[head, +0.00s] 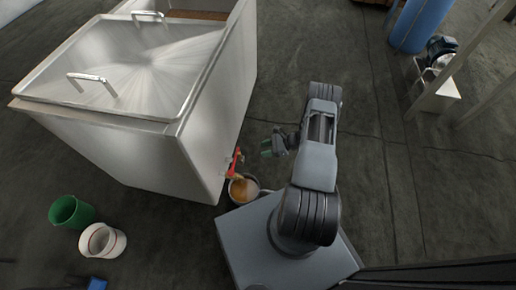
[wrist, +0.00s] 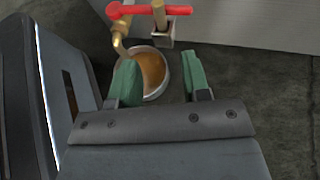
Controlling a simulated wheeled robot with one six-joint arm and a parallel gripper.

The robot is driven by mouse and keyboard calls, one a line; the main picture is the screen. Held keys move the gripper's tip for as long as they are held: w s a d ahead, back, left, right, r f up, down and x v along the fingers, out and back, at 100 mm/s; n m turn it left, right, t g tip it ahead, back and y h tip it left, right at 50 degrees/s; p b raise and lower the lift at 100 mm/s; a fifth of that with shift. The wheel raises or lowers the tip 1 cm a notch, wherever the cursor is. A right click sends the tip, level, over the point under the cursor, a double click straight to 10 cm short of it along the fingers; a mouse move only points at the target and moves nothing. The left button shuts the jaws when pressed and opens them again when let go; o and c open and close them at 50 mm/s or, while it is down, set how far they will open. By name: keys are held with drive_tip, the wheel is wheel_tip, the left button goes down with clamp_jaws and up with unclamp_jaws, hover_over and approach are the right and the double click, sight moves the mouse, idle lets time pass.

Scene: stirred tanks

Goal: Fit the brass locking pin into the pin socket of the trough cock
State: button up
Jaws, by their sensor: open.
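The trough cock (head: 235,163) sits low on the side of the steel tank, and its red handle (wrist: 150,11) lies across the top of the wrist view. Its brass spout (wrist: 120,40) bends down over a bucket. A small grey square fitting (wrist: 163,41) is beside it, with a brass upright piece (wrist: 159,16) above it. I cannot tell whether these are the pin socket and the locking pin. My gripper (head: 267,149) has green fingers. In the wrist view my gripper (wrist: 162,80) is open and empty, short of the cock.
The bucket (head: 251,185) under the cock holds brown liquid. The large steel tank (head: 140,150) stands at left. A green bucket (head: 72,211) and a white bucket (head: 103,241) stand on the floor at lower left. A blue drum (head: 420,22) is at upper right. The floor behind my arm is clear.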

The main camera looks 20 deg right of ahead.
drive_tip(key=a+r+n+g+h, duration=0.3)
drive_tip(key=r+n, duration=0.3)
drive_tip(key=r, duration=0.6)
drive_tip(key=a+r+n+g+h, duration=0.25)
drive_tip(key=r+n, duration=0.35)
drive_tip(key=r, duration=0.6)
drive_tip(key=s+a+r+n+t+h, duration=0.3)
drive_tip(key=s+r+n+h, duration=0.4)
drive_tip(key=s+r+n, duration=0.3)
drive_tip(key=s+a+r, duration=0.1)
drive_tip(key=s+r, duration=0.2)
drive_tip(key=r, duration=0.2)
drive_tip(key=shift+s+a, duration=0.2)
drive_tip(key=shift+t, duration=0.25)
drive_tip(key=w+p+v, duration=0.3)
drive_tip(key=p+v, duration=1.3)
drive_tip(key=w+r+p+v, duration=0.1)
drive_tip(key=w+p+v, duration=0.2)
drive_tip(key=p+v, duration=1.3)
drive_tip(key=shift+a+r+p, duration=0.3)
drive_tip(key=shift+a+r, duration=0.2)
drive_tip(key=shift+r, duration=0.35)
